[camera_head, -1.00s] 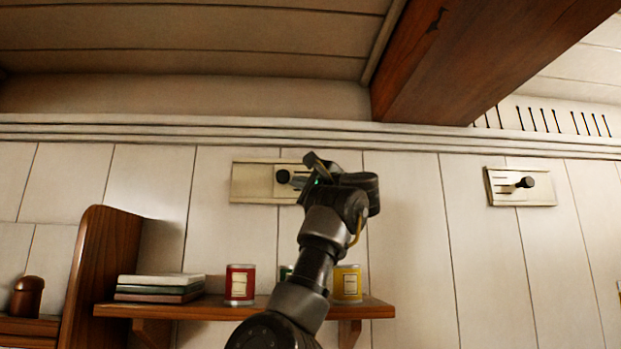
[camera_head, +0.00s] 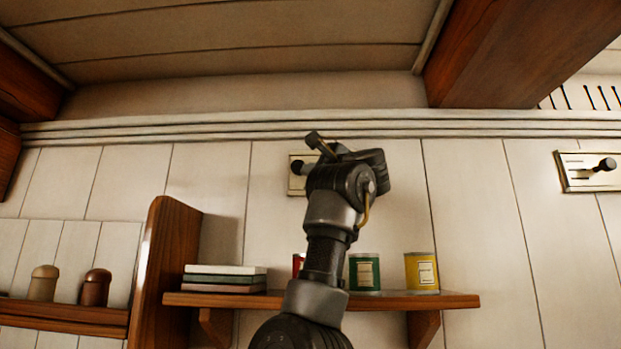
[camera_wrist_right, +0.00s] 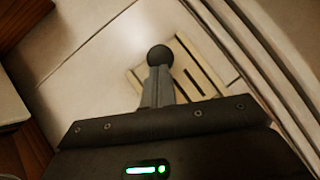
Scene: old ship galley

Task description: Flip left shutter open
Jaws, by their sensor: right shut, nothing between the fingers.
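The left shutter is a cream plate on the plank wall, partly hidden behind my right arm in the head view (camera_head: 296,187). Its round black knob (camera_head: 297,167) stands near the plate's left end. In the right wrist view, the plate (camera_wrist_right: 205,78) shows dark open slots to the right of the knob (camera_wrist_right: 160,55). My right gripper (camera_head: 316,143) is shut and empty, up at the shutter. In the wrist view its fingertips (camera_wrist_right: 158,72) overlap the knob's lower side; I cannot tell whether they touch. My left gripper is out of view.
A second shutter (camera_head: 571,172) with a knob is on the wall at the right. Below, a wooden shelf (camera_head: 455,301) holds books (camera_head: 225,279), a green can (camera_head: 364,273), a yellow can (camera_head: 421,272) and a mostly hidden red can. A wooden beam (camera_head: 515,50) hangs overhead.

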